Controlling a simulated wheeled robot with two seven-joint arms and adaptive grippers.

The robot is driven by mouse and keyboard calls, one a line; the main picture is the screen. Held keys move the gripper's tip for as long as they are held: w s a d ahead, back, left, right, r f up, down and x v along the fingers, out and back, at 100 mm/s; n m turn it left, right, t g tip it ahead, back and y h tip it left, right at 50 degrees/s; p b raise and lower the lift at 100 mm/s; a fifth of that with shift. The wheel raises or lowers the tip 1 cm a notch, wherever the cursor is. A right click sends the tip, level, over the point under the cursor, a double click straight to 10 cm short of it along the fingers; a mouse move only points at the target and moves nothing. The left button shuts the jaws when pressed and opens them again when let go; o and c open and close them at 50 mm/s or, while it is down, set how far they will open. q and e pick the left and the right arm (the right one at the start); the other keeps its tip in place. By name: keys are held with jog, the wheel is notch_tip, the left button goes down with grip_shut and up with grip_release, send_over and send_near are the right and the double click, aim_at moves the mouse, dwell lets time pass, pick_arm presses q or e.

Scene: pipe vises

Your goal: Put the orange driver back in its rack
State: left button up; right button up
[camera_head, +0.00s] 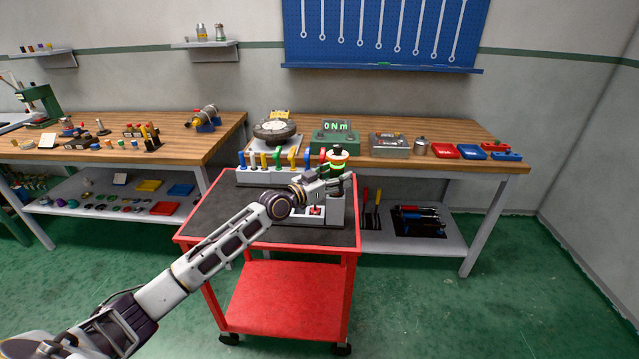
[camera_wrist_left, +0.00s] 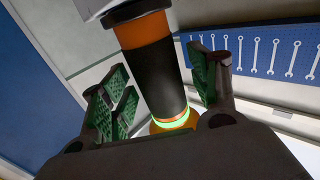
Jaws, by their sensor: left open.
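The orange driver (camera_head: 338,158), with a black grip and a glowing green ring, is upright above the right end of the grey rack (camera_head: 338,211) on the red cart. My left gripper (camera_head: 343,181) is at the driver, just below its green ring in the head view. In the left wrist view the driver (camera_wrist_left: 158,72) stands between the green-padded fingers of the open left gripper (camera_wrist_left: 162,95), with gaps at the sides. The driver's lower end is hidden behind the gripper, so I cannot tell whether it is seated. My right gripper is not in view.
Several coloured drivers (camera_head: 265,160) stand along the rack's back row. The red cart (camera_head: 205,225) has bare dark top at its left. Behind it, the wooden bench (camera_head: 465,163) carries a green torque display (camera_head: 335,137), a grey box (camera_head: 389,144) and red and blue trays.

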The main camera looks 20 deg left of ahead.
pick_arm(q)
jog(key=v, duration=1.1)
jog(key=shift+s+a, duration=0.15)
jog(key=shift+s, duration=0.15)
dwell(0.4)
jog(key=shift+r, duration=0.1)
dwell(0.9)
